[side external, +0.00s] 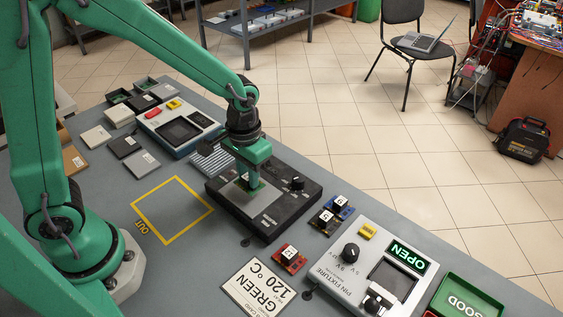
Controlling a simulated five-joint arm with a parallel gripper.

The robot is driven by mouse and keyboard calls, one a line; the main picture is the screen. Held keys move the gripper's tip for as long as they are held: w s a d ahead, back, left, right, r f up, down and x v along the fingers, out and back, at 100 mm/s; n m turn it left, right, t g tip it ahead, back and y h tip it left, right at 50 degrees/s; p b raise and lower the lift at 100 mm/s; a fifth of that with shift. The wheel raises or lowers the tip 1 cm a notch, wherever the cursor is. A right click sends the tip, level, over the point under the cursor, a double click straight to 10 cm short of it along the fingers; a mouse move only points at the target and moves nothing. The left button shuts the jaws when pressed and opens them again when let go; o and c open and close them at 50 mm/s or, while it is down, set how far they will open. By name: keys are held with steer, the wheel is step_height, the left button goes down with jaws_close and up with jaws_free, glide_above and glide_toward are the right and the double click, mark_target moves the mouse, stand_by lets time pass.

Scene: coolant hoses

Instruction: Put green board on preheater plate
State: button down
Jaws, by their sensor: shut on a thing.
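My gripper (249,182) points down over the preheater, a black box with a knob on its right side. It is shut on the green board (243,183), of which only a small part shows beside the fingers. The board is at or just above the light grey preheater plate (255,203); I cannot tell whether it touches. The fingers hide much of the board and part of the plate.
A card (258,287) reads GREEN 120 °C. Red (289,258), dark (323,221) and blue (345,212) boards lie right of the preheater, near the pin fixture (350,275) showing OPEN. A green GOOD tray (439,300) stands front right. The yellow OUT square (172,210) is empty.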

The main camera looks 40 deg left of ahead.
steer(key=shift+f, duration=0.95)
steer(key=shift+f, duration=0.1)
steer(key=c, duration=1.3)
jaws_free()
steer(key=shift+o, duration=0.2)
step_height(320, 180, up, 12)
